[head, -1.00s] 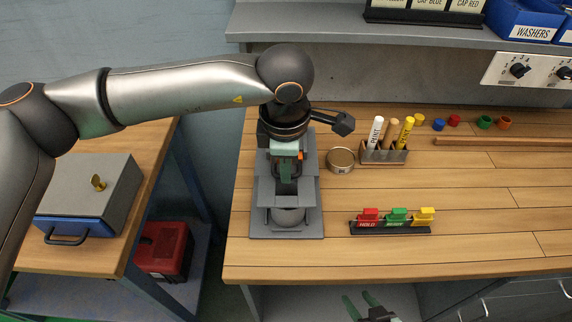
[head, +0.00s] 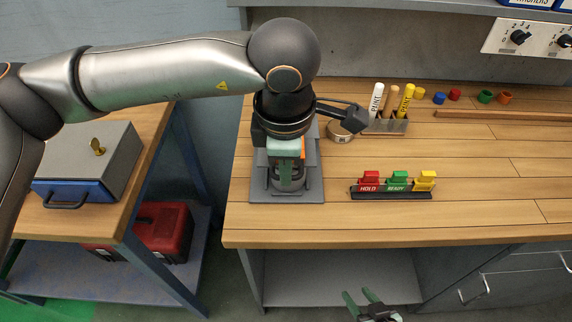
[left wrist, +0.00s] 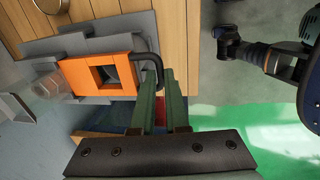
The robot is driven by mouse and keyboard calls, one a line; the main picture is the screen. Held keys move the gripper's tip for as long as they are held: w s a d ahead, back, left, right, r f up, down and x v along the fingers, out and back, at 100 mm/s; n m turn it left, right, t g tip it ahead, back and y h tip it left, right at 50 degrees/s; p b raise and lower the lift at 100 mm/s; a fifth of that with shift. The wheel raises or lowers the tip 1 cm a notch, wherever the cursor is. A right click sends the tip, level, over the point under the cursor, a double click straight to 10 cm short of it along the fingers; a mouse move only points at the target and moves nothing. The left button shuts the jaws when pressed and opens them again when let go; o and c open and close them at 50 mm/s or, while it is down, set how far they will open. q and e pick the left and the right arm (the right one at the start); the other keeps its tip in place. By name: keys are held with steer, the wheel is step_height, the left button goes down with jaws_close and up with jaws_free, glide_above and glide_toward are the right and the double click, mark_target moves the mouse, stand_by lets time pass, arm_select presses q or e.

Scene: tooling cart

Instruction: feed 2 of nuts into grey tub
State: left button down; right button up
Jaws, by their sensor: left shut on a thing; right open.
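A grey fixture (head: 315,190) stands at the left end of the wooden bench. My left gripper (head: 287,172) is over its front part and hides much of it. In the left wrist view, the green fingers (left wrist: 160,105) are shut on the black handle (left wrist: 152,68) of an orange block (left wrist: 97,75) with a square opening. No nuts can be made out. A grey cylindrical container (head: 288,184), perhaps the grey tub, shows partly beneath the left gripper. My right gripper (head: 363,300) is open and empty, low in front of the bench.
A round tin (head: 339,133) and a marker holder (head: 388,125) stand right of the fixture. A rack of coloured tags (head: 393,193) lies nearer the front. A side table at left carries a grey-and-blue box (head: 100,165). The bench's right side is largely clear.

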arm_select(q)
steer(key=c, duration=1)
jaws_free()
steer(key=shift+s, duration=0.35)
steer(key=shift+c, duration=0.2)
steer(key=shift+o, duration=0.6)
steer(key=shift+w, duration=0.1)
steer(key=shift+r, duration=0.1)
step_height(320, 180, up, 12)
steer(key=s, duration=0.2)
steer(key=shift+r+b, duration=0.15)
steer(key=shift+b, duration=0.2)
